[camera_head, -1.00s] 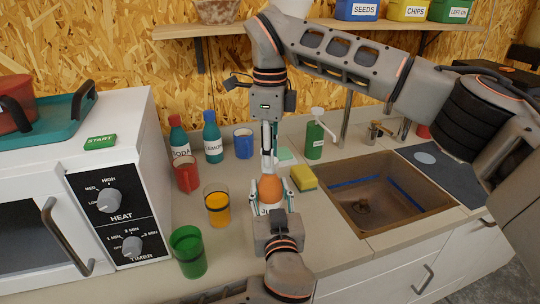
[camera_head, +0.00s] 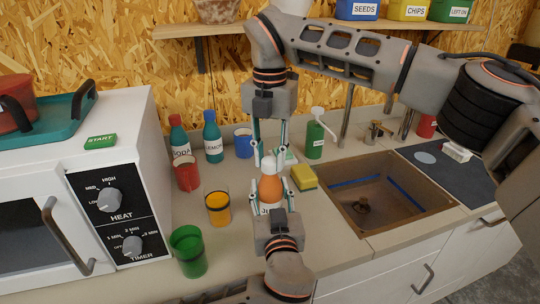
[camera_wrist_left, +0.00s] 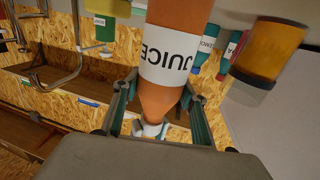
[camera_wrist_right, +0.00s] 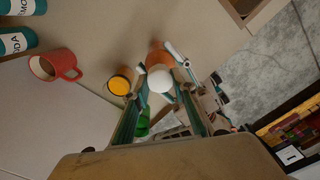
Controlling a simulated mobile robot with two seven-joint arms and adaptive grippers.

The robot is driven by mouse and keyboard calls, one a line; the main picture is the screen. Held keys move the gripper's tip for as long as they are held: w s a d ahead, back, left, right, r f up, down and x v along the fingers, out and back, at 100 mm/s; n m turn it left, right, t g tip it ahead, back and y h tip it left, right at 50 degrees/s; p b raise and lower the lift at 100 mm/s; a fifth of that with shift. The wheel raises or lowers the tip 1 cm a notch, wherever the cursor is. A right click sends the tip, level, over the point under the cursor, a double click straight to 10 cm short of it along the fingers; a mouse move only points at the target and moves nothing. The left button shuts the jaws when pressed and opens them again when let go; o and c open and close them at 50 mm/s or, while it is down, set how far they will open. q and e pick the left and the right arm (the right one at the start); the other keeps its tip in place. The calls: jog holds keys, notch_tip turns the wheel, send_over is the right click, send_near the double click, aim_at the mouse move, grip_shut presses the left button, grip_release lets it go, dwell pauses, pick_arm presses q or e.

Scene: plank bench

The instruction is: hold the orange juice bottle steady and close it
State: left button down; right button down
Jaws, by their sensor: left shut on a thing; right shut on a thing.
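The orange juice bottle (camera_head: 270,188) stands upright on the counter, with a white JUICE label (camera_wrist_left: 168,60). My left gripper (camera_head: 272,212) reaches in from the front and is shut on the bottle's body, one finger on each side. My right gripper (camera_head: 268,158) points down from above, its fingers shut around the white cap (camera_wrist_right: 160,80) at the bottle's mouth. The cap also shows at the neck in the left wrist view (camera_wrist_left: 152,129). I cannot tell how tightly it sits on the neck.
An orange glass (camera_head: 217,207), a green glass (camera_head: 188,252) and a red mug (camera_head: 187,174) stand left of the bottle. A yellow sponge (camera_head: 304,177) lies close on its right, before the sink (camera_head: 385,195). A green dispenser (camera_head: 315,138) and a blue mug (camera_head: 243,142) stand behind.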

jog(key=shift+m, duration=0.7)
jog(key=c, duration=1.6)
grip_release()
notch_tip(320, 180, up, 12)
pick_arm(q)
jog(key=c, duration=1.1)
grip_release()
jog(key=s, duration=0.4)
jog(key=s+d, duration=0.1)
jog(key=s, duration=0.7)
jog(key=shift+d, duration=0.2)
